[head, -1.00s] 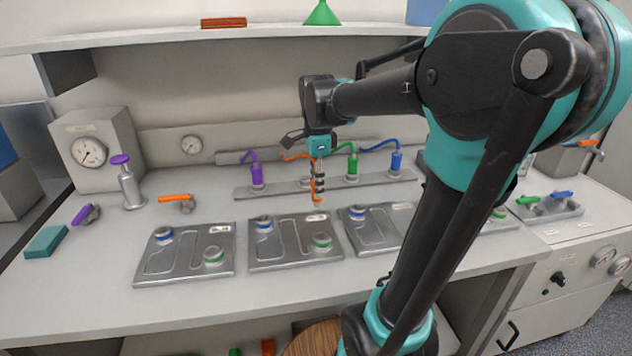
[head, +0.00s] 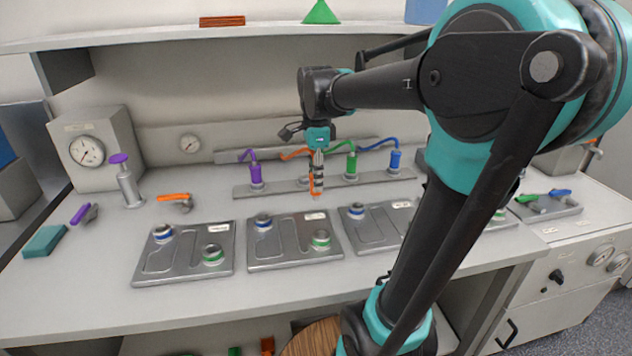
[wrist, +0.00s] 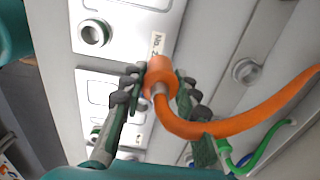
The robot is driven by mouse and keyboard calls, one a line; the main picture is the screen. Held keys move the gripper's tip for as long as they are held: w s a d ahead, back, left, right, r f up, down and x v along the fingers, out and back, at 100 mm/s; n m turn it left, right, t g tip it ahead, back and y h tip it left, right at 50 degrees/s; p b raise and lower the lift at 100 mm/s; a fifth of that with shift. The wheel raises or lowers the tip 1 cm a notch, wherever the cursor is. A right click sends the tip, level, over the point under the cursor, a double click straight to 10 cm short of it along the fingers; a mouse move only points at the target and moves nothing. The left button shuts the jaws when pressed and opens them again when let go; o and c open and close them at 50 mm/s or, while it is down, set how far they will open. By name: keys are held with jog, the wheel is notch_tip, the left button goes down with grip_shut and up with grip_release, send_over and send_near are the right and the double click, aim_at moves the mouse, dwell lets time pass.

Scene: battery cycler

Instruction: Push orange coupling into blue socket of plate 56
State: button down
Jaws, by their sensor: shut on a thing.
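My gripper (head: 317,178) is shut on the orange coupling (wrist: 159,74), one finger on each side of it. Its orange hose (wrist: 235,125) curves away to the right in the wrist view. In the head view the coupling is above the bench, between the plates and the rear rail, apart from any socket. The plate numbers are too small to read, so I cannot tell which is plate 56.
The rear rail (head: 280,187) holds upright purple (head: 256,174), green (head: 351,166) and blue (head: 395,160) couplings with hoses. A purple-topped pump (head: 131,186) and an orange-handled valve (head: 174,197) stand at left.

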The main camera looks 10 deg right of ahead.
jog(key=shift+r, duration=1.7)
